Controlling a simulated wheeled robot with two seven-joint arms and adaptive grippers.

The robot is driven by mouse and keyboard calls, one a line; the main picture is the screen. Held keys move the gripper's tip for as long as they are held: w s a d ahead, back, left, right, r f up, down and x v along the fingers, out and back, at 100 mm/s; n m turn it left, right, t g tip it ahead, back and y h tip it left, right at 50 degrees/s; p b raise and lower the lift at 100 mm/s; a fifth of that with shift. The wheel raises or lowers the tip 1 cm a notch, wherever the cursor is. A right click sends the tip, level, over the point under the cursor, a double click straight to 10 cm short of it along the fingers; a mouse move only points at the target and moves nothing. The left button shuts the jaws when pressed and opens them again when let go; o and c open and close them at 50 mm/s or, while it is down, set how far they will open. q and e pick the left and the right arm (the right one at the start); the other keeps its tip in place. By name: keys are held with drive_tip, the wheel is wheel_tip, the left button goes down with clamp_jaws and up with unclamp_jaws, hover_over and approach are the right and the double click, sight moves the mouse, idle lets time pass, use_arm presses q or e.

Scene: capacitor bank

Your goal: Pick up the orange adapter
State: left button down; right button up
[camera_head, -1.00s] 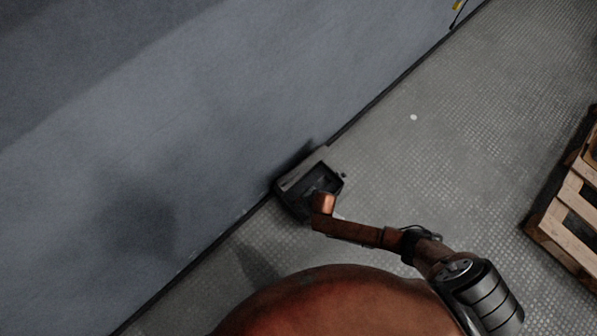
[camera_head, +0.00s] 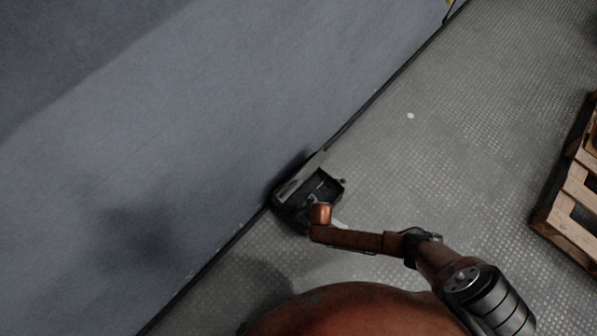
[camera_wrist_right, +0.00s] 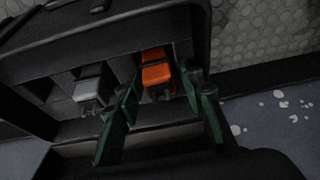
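The orange adapter (camera_wrist_right: 157,75) sits in a compartment of the dark case in the right wrist view. My right gripper (camera_wrist_right: 163,88) is open, with its green fingers reaching into the case. The adapter lies between the fingertips, with a small gap visible on the right; contact on the left is hard to tell. In the head view my right arm comes in from the right and bends down over the case (camera_head: 325,187). There the arm hides the adapter. My left gripper is not in view.
A grey adapter (camera_wrist_right: 90,86) sits in the compartment to the left of the orange one. The case stands on the floor against the grey wall (camera_head: 200,130). A wooden pallet (camera_head: 571,205) lies at the right. The floor between is clear.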

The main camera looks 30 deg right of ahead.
drive_tip(key=shift+c, duration=0.7)
clamp_jaws()
drive_tip(key=shift+r, duration=0.1)
